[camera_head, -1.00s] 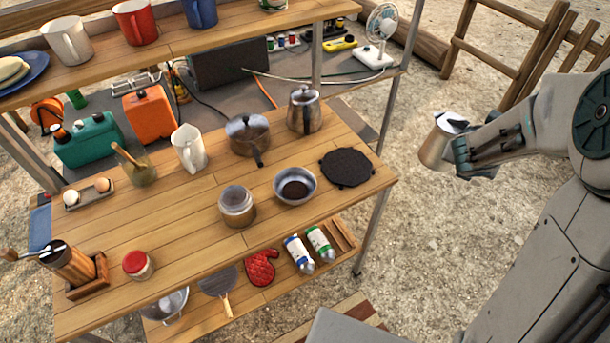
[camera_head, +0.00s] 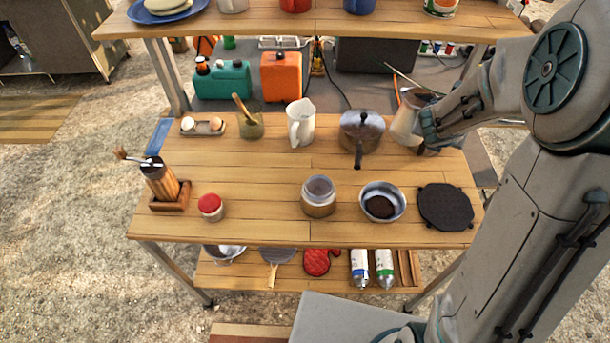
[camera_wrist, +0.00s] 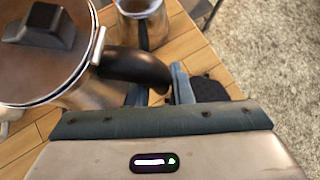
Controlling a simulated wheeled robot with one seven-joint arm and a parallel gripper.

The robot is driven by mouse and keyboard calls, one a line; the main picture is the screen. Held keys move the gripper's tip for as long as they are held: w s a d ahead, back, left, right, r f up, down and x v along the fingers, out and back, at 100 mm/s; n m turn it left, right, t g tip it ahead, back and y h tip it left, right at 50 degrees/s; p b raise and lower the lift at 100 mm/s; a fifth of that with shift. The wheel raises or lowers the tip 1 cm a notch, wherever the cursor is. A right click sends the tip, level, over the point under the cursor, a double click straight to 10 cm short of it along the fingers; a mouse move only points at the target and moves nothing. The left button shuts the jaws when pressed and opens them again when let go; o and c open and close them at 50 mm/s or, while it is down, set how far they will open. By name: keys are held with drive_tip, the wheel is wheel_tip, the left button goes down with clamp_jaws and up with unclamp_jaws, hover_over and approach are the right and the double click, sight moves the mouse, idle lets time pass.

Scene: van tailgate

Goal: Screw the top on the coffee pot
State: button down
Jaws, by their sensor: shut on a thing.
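The coffee pot's steel top (camera_head: 404,122) is in my gripper (camera_head: 427,130), at the back right of the table in the head view. In the wrist view, the top (camera_wrist: 75,88) has a lid with a black knob. Its black handle (camera_wrist: 135,67) lies between the fingers of my gripper (camera_wrist: 155,90), which is shut on it. The top looks roughly upright. The pot's base (camera_head: 318,199) stands on the table toward the front, with its round mouth facing up. The top is apart from the base, behind it and to its right.
A lidded saucepan (camera_head: 361,135) stands close left of the held top. A steel bowl (camera_head: 382,204) sits right of the base, and a black trivet (camera_head: 446,207) right of that. A white jug (camera_head: 300,125) stands behind the base. A shelf (camera_head: 300,24) runs above the table's back.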

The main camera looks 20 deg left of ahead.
sight(405, 130)
drive_tip(key=a, duration=0.2)
drive_tip(key=a+m+h+p, duration=0.1)
drive_tip(key=a, duration=0.2)
drive_tip(key=a+m, duration=0.1)
drive_tip(key=a, duration=0.2)
drive_tip(key=shift+s+a+g, duration=0.2)
drive_tip(key=shift+s+g, duration=0.15)
drive_tip(key=shift+g, duration=0.05)
drive_tip(key=s+a+f+m+g+h+p, duration=0.1)
drive_tip(key=s+a+m+g+h+p, duration=0.15)
drive_tip(key=s+a, duration=0.6)
drive_tip(key=s+a+f+m+g+h+p, duration=0.1)
drive_tip(key=s+a+m, duration=0.4)
drive_tip(key=s, duration=0.6)
drive_tip(key=shift+n, duration=0.55)
drive_tip(key=shift+w+a+f+b, duration=0.1)
drive_tip(key=shift+a+f+b, duration=0.15)
drive_tip(key=shift+f+b, duration=0.85)
drive_tip(key=shift+w+a+f+b, duration=0.1)
drive_tip(key=shift+a+f+b, duration=0.15)
drive_tip(key=shift+f+b, duration=0.8)
drive_tip(key=shift+s+a+f, duration=0.2)
drive_tip(key=shift+f, duration=0.05)
drive_tip(key=shift+f+b, duration=1.1)
drive_tip(key=shift+f, duration=0.5)
drive_tip(key=c, duration=1.2)
unclamp_jaws()
drive_tip(key=shift+r, duration=0.1)
